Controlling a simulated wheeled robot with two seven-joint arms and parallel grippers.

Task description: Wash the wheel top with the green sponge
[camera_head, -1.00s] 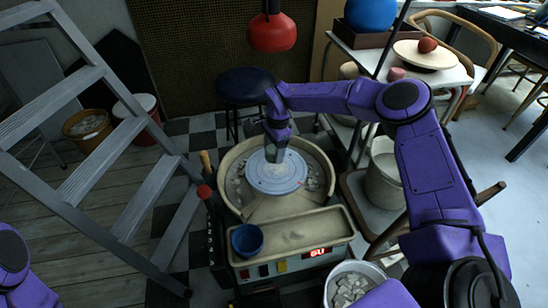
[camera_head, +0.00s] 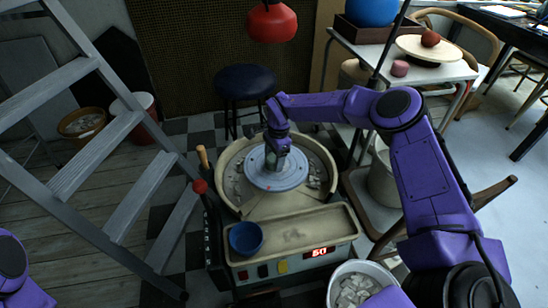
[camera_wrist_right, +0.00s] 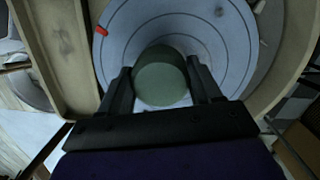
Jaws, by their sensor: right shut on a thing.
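The wheel top (camera_head: 275,182) is a pale grey-blue disc with ring lines, inside the beige basin of the pottery wheel. In the right wrist view the wheel top (camera_wrist_right: 238,42) has a small red mark at its left edge. My right gripper (camera_head: 277,152) points down over the disc. In the right wrist view this gripper (camera_wrist_right: 163,82) is shut on the round green sponge (camera_wrist_right: 162,72), held between its fingers over the disc. Whether the sponge touches the disc is hard to tell. The sponge is hidden in the head view. My left gripper is not in view.
The basin rim (camera_head: 325,150) surrounds the disc, with pale scraps inside. A blue bowl (camera_head: 246,238) stands on the front tray (camera_head: 300,232). A bucket of scraps (camera_head: 355,285) is in front. A ladder (camera_head: 100,150) stands at left, a stool (camera_head: 243,85) behind.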

